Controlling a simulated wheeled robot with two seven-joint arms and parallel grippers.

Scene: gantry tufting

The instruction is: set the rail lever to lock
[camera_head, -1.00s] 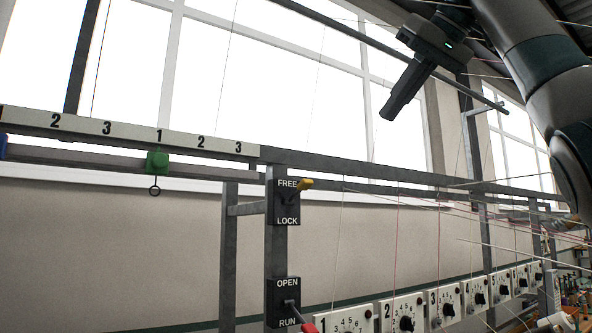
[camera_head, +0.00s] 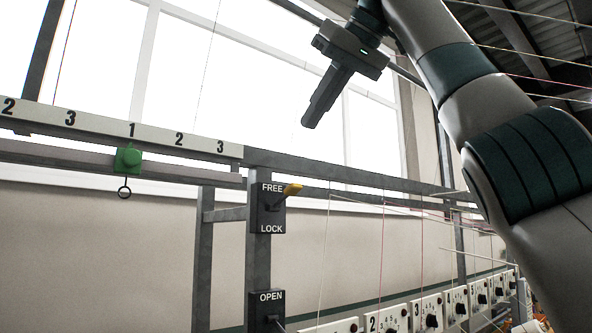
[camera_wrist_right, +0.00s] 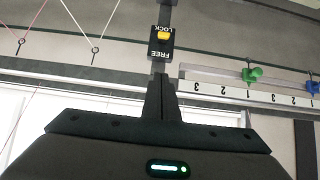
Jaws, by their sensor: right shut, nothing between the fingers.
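The rail lever (camera_head: 291,190) has a yellow handle and sits on a dark plate (camera_head: 267,222) marked FREE above and LOCK below. In the head view its tip sticks out to the right, level with FREE. The lever also shows in the right wrist view (camera_wrist_right: 163,36), where the plate appears upside down. My right gripper (camera_head: 309,122) is shut and empty, above and slightly right of the lever in the head view, apart from it. Its fingers also show in the right wrist view (camera_wrist_right: 161,80), pointing toward the plate. My left gripper is out of view.
A numbered rail strip (camera_head: 120,128) with a green clip (camera_head: 128,159) and ring runs left of the plate. An OPEN plate (camera_head: 266,311) is below on the same post. Thin yarns and a row of numbered dials (camera_head: 428,313) lie to the right.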

